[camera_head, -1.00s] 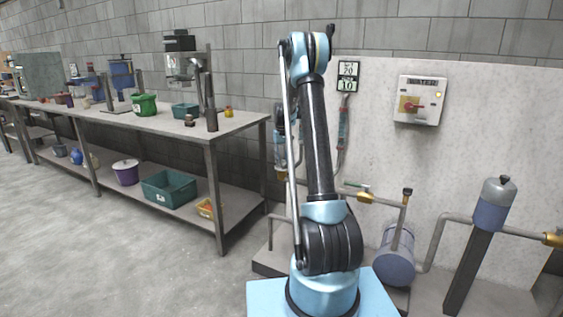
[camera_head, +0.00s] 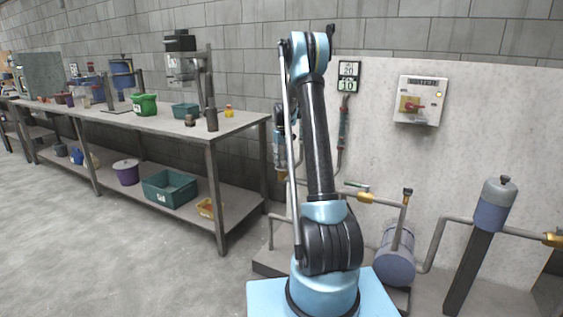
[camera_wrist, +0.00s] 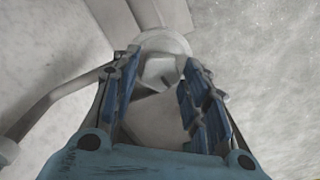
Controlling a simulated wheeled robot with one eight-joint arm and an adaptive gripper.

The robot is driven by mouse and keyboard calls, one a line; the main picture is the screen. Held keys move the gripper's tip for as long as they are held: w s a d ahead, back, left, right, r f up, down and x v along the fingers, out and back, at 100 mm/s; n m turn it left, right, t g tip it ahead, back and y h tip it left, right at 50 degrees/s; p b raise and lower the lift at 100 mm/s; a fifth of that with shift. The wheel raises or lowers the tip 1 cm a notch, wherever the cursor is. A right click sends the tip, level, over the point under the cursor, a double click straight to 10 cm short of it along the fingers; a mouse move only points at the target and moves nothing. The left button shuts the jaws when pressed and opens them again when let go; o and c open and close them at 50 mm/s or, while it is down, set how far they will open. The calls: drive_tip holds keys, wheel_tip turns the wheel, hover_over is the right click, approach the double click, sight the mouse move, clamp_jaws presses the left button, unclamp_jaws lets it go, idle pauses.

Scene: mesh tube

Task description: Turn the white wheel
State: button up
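My gripper (camera_wrist: 159,72) shows in the wrist view with its two blue-padded fingers apart and nothing clearly held between them. A pale, whitish round part (camera_wrist: 166,42) lies just beyond the fingertips, with a grey inner piece and a small dark slot. I cannot tell whether it is the white wheel or whether the fingers touch it. In the head view my arm stands upright in the middle; my gripper is hidden there, and no white wheel can be made out.
A grey pipe (camera_wrist: 55,98) curves along the left of the wrist view. In the head view, a wall panel holds a red-knobbed switch box (camera_head: 418,101). Pipes and a blue-grey tank (camera_head: 396,266) stand at right. A long workbench (camera_head: 150,122) stands at left, with open floor before it.

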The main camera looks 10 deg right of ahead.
sight(282, 160)
idle(0.3)
wheel_tip(282, 160, up, 12)
idle(0.6)
